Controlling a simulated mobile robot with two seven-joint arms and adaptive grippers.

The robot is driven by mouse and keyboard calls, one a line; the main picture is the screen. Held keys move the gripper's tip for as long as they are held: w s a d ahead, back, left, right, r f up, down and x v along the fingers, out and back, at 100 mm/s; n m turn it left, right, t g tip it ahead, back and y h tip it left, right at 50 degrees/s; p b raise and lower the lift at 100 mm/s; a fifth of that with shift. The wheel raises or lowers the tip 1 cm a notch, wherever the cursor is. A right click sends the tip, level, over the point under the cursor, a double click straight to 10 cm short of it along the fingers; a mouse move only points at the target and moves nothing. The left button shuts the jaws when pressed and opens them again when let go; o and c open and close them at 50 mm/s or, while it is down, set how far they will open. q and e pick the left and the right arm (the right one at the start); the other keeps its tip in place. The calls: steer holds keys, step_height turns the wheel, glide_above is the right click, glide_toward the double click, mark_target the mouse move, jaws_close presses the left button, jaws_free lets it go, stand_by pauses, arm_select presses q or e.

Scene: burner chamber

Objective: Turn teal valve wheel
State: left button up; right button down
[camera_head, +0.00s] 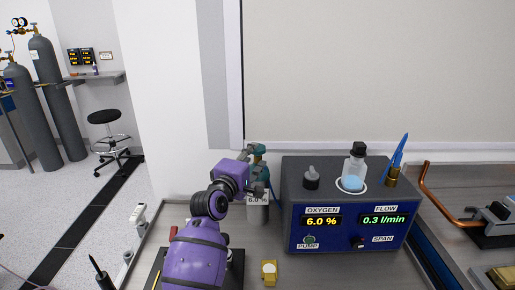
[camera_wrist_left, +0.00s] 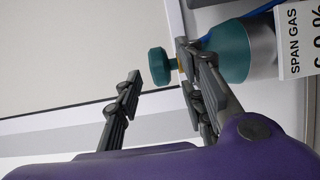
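The teal valve wheel (camera_wrist_left: 158,66) shows in the left wrist view as a small round knob on a stem. It joins a teal regulator or cylinder top (camera_wrist_left: 228,52) beside a white SPAN GAS label (camera_wrist_left: 295,40). In the head view a teal fitting (camera_head: 258,150) stands above a small grey cylinder marked 6.0 % (camera_head: 257,212). My left gripper (camera_wrist_left: 160,64) is open, and the wheel appears between its fingertips; I cannot tell whether either finger touches it. In the head view my purple wrist partly hides the fitting and cylinder. My right gripper is not in view.
A blue oxygen and flow analyser box (camera_head: 346,232) stands right of the cylinder, close to my left gripper. A small yellow block (camera_head: 269,270) lies on the bench in front. A wall and window frame (camera_head: 237,75) rise behind.

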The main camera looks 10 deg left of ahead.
mark_target(255, 153)
arm_select(q)
steer(key=w, duration=0.4)
steer(key=shift+d+r, duration=0.1)
steer(key=shift+d, duration=0.3)
steer(key=shift+w, duration=0.4)
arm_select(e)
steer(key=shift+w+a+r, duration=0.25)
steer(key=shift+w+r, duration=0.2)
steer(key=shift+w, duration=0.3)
arm_select(q)
jaws_close()
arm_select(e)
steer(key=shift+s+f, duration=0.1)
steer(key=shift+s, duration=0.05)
